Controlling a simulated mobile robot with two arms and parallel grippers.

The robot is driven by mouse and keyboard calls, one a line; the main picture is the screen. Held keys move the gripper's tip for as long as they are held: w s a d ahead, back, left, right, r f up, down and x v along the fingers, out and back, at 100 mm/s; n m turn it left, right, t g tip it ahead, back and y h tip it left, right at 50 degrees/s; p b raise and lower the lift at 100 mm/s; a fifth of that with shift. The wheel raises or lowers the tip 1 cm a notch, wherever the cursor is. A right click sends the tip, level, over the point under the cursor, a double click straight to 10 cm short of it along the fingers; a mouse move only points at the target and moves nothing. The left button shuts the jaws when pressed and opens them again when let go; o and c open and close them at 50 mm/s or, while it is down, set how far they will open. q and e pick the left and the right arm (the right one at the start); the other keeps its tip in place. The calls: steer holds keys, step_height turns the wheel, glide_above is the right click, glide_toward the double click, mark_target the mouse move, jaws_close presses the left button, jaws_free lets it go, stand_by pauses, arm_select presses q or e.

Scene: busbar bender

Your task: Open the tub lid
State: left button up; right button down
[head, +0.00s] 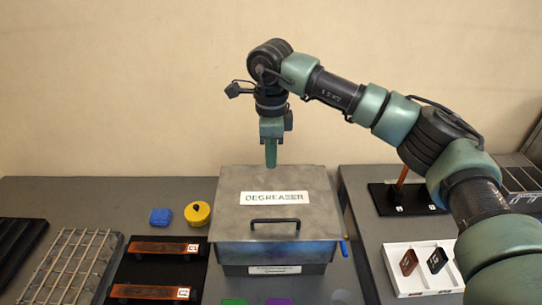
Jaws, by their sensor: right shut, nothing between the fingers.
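The tub (275,252) is a grey metal box labelled DEGREASER on its lid, standing in the middle of the view. Its lid (297,185) lies flat and closed on top, with a black bar handle (275,221) along the front edge. My right gripper (271,165) points straight down over the back edge of the lid, fingers shut and empty. I cannot tell whether its tips touch the lid. The handle is in front of the gripper, apart from it. My left gripper is not in view.
At left are a blue block (160,217), a yellow round container (198,213), a black tray with copper bars (135,265) and a wire rack (72,265). At right are a white tray (425,284) with two small pieces and a black stand (415,207). A blue lever (344,247) sits on the tub's right side.

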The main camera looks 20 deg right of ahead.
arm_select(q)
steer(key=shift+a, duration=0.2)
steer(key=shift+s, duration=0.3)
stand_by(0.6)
